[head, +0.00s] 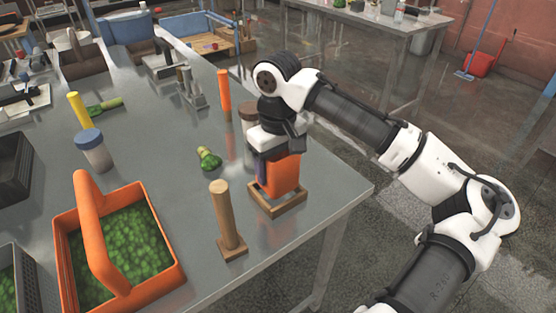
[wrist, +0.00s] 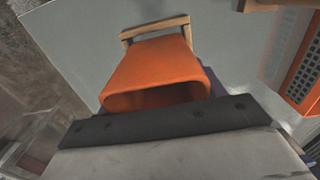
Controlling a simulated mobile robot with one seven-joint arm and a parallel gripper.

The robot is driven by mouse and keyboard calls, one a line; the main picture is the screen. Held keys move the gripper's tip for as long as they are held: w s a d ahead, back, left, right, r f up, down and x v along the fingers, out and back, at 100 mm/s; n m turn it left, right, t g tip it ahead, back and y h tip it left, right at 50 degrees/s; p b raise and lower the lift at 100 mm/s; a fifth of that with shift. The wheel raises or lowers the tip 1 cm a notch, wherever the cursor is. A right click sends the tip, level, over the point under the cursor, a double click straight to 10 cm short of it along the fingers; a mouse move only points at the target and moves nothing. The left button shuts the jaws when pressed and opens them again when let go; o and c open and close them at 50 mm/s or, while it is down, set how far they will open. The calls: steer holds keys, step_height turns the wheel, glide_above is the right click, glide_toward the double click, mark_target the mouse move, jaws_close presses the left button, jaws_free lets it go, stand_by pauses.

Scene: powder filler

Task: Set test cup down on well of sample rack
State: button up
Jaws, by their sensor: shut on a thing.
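The orange test cup (head: 283,177) is held upright under my gripper (head: 270,152) near the right edge of the grey table. My gripper is shut on the cup; one purplish finger shows at its left side. The square wooden frame of the sample rack (head: 279,208) lies on the table around the cup's lower end. In the wrist view the cup (wrist: 155,62) is open toward the camera, and one side of the wooden rack (wrist: 155,29) shows beyond it. The cup's bottom is hidden, so I cannot tell whether it touches the well.
A wooden post on a base (head: 228,222) stands just left of the rack. A green object (head: 209,159) lies behind it. An orange basket of green pieces (head: 165,275) and a blue-lidded jar (head: 95,150) stand left. A brown-lidded jar (head: 249,120) and orange cylinder (head: 224,94) stand behind.

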steer(key=shift+f+b, duration=0.4)
steer(key=shift+f, duration=1.05)
steer(key=shift+f, duration=0.65)
stand_by(0.3)
steer(key=o, duration=1.1)
